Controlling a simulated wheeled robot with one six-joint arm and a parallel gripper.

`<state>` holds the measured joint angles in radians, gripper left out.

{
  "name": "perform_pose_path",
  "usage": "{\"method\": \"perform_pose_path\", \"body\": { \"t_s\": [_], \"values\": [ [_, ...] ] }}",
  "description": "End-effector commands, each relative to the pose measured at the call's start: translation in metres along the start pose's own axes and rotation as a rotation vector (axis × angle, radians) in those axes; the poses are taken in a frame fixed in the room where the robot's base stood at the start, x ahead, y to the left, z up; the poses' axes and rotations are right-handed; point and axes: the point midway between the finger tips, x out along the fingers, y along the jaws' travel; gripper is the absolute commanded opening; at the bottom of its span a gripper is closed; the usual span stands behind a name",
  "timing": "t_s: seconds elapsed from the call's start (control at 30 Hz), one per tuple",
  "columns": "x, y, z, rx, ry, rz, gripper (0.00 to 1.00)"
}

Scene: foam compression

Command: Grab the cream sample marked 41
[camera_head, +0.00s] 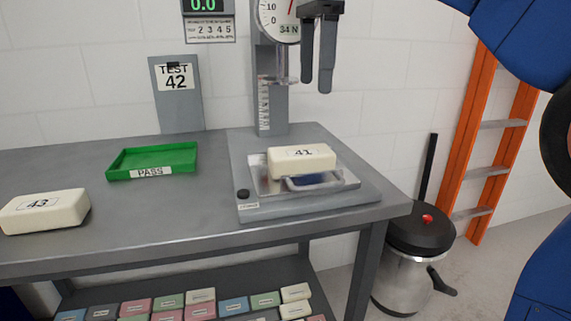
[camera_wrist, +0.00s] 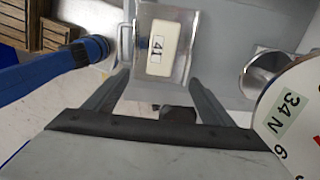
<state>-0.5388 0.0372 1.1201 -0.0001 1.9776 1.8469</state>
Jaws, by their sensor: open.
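The cream sample marked 41 (camera_head: 301,161) lies on the metal tray (camera_head: 262,184) of the grey test stand. In the wrist view the sample (camera_wrist: 160,48) sits ahead of my fingers, between their lines. My gripper (camera_head: 319,88) hangs above the stand, in front of the gauge, with both fingers pointing down. It is open and empty, well above the sample. In the wrist view the gripper (camera_wrist: 158,95) has its fingers spread apart. The cream sample marked 43 (camera_head: 45,212) lies at the table's left front.
A green PASS tray (camera_head: 152,160), empty, is on the table behind sample 43. A TEST 42 sign (camera_head: 176,92) stands at the back. The gauge (camera_head: 279,20) and its column are close to my gripper. Several coloured blocks (camera_head: 233,305) lie on the lower shelf. A bin (camera_head: 416,260) stands right.

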Motion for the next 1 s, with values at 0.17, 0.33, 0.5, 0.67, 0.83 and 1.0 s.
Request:
{"method": "perform_pose_path", "body": {
  "t_s": [0.17, 0.33, 0.5, 0.67, 0.83, 1.0],
  "values": [
    [0.001, -0.002, 0.006, 0.025, 0.002, 0.008, 0.77],
    [0.026, -0.001, 0.005, 0.025, 0.003, 0.01, 0.77],
    [0.055, -0.001, 0.005, 0.024, 0.003, 0.01, 0.77],
    [0.083, -0.001, 0.005, 0.024, 0.003, 0.009, 0.77],
    [0.108, -0.001, 0.006, 0.024, 0.002, 0.008, 0.77],
    [0.118, -0.001, 0.006, 0.024, 0.002, 0.007, 0.77]
  ]
}}
